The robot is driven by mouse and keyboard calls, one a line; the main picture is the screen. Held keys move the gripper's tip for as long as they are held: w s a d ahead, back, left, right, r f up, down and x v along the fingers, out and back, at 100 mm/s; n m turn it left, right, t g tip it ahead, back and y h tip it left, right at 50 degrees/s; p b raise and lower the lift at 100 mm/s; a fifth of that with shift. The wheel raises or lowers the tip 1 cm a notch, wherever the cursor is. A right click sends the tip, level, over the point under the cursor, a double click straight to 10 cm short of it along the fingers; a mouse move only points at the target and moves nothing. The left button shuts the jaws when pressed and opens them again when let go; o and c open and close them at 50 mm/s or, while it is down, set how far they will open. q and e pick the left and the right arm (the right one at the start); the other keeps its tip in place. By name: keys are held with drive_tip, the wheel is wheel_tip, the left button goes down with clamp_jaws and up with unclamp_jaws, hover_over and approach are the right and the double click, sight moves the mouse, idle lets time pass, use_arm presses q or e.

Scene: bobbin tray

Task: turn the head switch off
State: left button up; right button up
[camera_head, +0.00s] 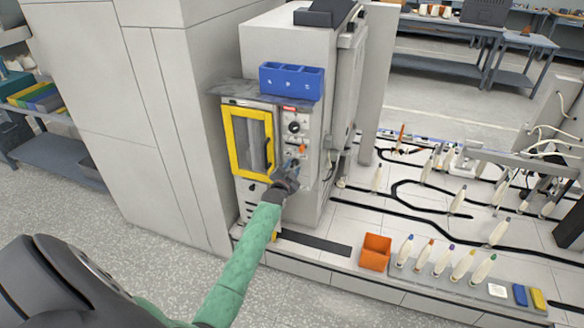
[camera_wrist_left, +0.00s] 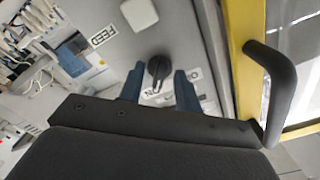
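A black rotary switch (camera_wrist_left: 158,70) sits on the grey machine panel (camera_wrist_left: 110,62) in the left wrist view. Printed lettering beside it is partly hidden by the fingers; "ON" can be made out. My left gripper (camera_wrist_left: 159,84) has its two blue fingers apart, one on each side of the switch knob. I cannot tell whether either finger touches it. In the head view my left gripper (camera_head: 288,172) is at the machine's front, low on the control panel (camera_head: 296,117), and covers the part behind it. My right gripper is not in view.
The yellow-framed door (camera_head: 231,143) is left of the panel; its black handle (camera_wrist_left: 272,85) stands out close to my gripper. A blue bin (camera_head: 291,81) sits above. To the right, an orange box (camera_head: 375,252) and several bobbins stand on the white table (camera_head: 335,235).

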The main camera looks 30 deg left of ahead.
use_arm(q)
drive_tip(key=shift+w, duration=0.1)
clamp_jaws()
